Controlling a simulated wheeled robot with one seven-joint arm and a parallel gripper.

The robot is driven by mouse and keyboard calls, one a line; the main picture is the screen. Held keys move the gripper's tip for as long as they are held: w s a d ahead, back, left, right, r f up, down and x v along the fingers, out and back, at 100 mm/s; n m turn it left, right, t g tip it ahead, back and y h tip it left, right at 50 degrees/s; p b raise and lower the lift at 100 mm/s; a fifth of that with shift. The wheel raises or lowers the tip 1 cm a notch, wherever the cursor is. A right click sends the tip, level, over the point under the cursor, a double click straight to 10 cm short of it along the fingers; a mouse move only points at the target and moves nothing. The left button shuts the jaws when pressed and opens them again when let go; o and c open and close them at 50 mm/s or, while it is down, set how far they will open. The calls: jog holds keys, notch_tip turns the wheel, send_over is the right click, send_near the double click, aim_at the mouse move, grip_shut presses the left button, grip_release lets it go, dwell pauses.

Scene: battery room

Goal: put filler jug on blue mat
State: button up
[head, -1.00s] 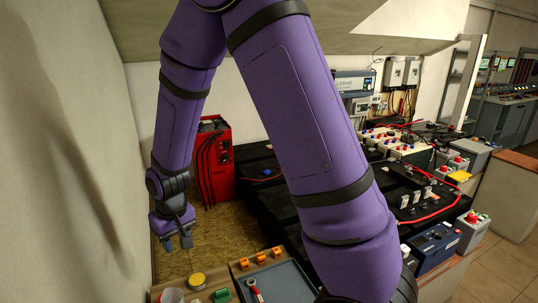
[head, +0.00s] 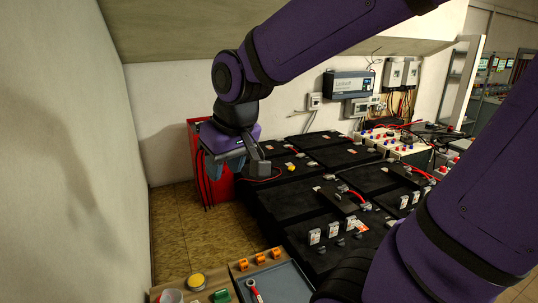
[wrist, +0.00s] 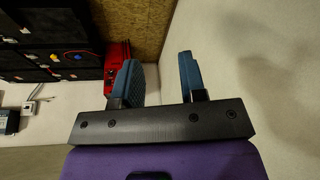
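My gripper (head: 236,167) is raised in front of the red cabinet in the head view, well above the bench at the bottom edge. In the wrist view my gripper (wrist: 158,65) has its two blue fingers apart with nothing between them. A blue-grey flat surface (head: 284,279) with a raised edge lies at the bottom; I cannot tell if it is the blue mat. A whitish round vessel (head: 170,296) is cut off at the bottom left; I cannot tell if it is the filler jug.
A red-handled tool (head: 253,288), orange clips (head: 260,258), a yellow round lid (head: 195,281) and a green piece (head: 221,296) are at the bottom. A red cabinet (head: 222,184) and black batteries (head: 290,199) stand behind. A wall (head: 60,160) bounds the left.

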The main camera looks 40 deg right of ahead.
jog(key=s+d+r+t, duration=0.1)
jog(key=s+r, duration=0.3)
jog(key=s, duration=0.5)
jog(key=shift+d+r, duration=0.2)
jog(key=shift+d, duration=0.5)
jog(key=shift+o, duration=1.1)
jog(key=shift+s, duration=0.3)
jog(key=o, duration=0.7)
jog(key=shift+s, duration=0.1)
jog(key=shift+o, duration=1.2)
jog(key=w+a+f+n+t, duration=0.1)
jog(key=w+a+f, duration=0.1)
jog(key=w+f, duration=0.8)
jog(key=w+a+f+n+t, duration=0.1)
jog(key=w+f+n, duration=0.1)
jog(key=w+f, duration=0.8)
jog(key=w+a+f, duration=0.2)
jog(key=w+f, duration=0.3)
jog(key=n+y, duration=0.3)
jog(key=y, duration=0.1)
send_near(173, 300)
jog(key=s+r, duration=0.4)
jog(key=shift+t, duration=0.4)
jog(key=shift+a+x, duration=0.2)
jog(key=shift+x, duration=5.15)
